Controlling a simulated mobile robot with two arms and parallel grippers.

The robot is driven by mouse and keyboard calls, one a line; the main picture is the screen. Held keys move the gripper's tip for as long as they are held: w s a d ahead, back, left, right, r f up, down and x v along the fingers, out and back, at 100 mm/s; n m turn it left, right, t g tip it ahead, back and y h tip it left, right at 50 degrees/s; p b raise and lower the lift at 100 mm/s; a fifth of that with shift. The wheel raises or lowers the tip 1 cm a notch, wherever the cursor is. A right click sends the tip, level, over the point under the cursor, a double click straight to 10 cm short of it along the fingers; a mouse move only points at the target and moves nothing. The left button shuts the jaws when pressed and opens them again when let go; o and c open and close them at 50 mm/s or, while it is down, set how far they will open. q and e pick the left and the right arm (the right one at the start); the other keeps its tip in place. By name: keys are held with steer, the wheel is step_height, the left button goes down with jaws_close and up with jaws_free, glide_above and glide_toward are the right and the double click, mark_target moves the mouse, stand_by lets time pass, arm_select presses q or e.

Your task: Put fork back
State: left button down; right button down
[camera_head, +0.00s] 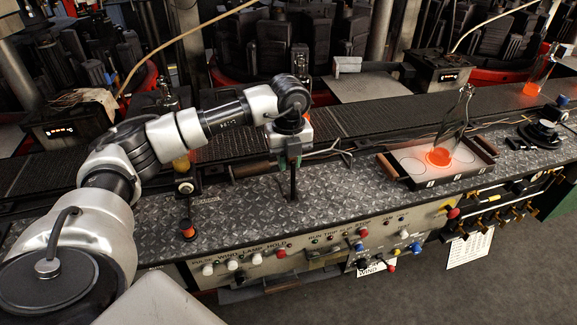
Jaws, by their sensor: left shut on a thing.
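My left gripper (293,163) is over the middle of the metal-topped bench, its arm coming in from the left. It is shut on a dark, slim, upright thing (293,184), which I take to be the fork. Its lower end is close to the bench top; I cannot tell if it touches. Its prongs cannot be made out, and its upper part is hidden by the gripper. Several long dark tools hang on a rack (505,205) at the bench's front right. My right gripper is not in view.
A tray (400,183) with wooden handles holds a clear glass vessel (457,122) with a glowing orange base. Knobs and buttons line the front panel (300,255). A dark conveyor (360,120) runs behind. The bench's middle is clear.

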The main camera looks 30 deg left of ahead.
arm_select(q)
step_height(320, 180, down, 3)
steer(key=shift+w+f+p, duration=0.1)
steer(key=shift+f+p, duration=0.05)
steer(key=shift+p, duration=0.15)
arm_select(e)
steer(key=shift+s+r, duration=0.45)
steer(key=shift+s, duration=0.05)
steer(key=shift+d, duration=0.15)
arm_select(q)
steer(key=shift+f, duration=0.15)
steer(key=c, duration=1)
jaws_free()
steer(key=shift+o, duration=0.2)
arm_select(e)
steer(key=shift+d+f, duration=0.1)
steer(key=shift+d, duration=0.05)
